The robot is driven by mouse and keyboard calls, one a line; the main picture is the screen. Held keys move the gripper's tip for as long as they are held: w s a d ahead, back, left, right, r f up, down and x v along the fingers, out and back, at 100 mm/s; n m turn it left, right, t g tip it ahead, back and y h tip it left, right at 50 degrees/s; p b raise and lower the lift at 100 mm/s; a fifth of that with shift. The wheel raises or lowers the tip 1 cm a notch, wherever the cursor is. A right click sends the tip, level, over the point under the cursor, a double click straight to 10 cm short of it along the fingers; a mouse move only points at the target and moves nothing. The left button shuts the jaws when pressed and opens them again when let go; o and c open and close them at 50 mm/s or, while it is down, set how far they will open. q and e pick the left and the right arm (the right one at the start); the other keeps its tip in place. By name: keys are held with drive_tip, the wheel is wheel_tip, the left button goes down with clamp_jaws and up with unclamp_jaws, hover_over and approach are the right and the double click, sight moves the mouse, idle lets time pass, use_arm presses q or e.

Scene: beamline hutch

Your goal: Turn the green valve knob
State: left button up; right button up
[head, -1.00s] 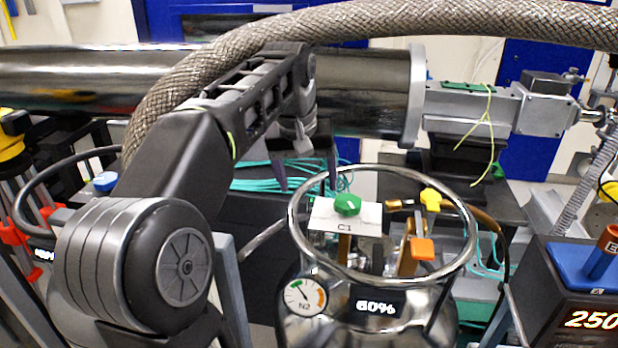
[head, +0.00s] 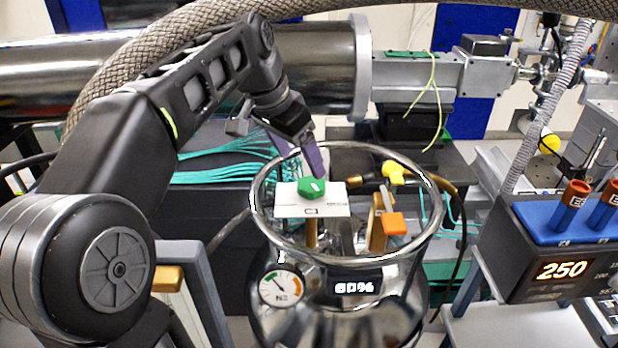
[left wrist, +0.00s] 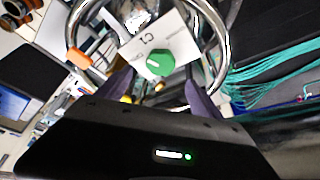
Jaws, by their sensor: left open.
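The green valve knob (head: 312,187) sits on a white card labelled C1 (head: 292,207), inside the ring rim (head: 262,215) of a shiny metal dewar (head: 335,320). My left gripper (head: 300,160) is just above and behind the knob, its purple fingers pointing down. It is open and empty. In the left wrist view the knob (left wrist: 160,62) lies ahead, between and beyond the two fingers (left wrist: 160,90), apart from them. My right gripper is not in view.
A yellow knob (head: 394,173) and an orange handle (head: 392,224) stand inside the same ring. A braided hose (head: 130,75) arches above my left arm.

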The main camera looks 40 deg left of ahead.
sight(311, 183)
use_arm(q)
drive_tip(key=p+x, duration=0.1)
drive_tip(key=x, duration=0.6)
drive_tip(key=shift+f, duration=0.25)
drive_tip(key=shift+c, duration=0.4)
drive_tip(key=c, duration=1.3)
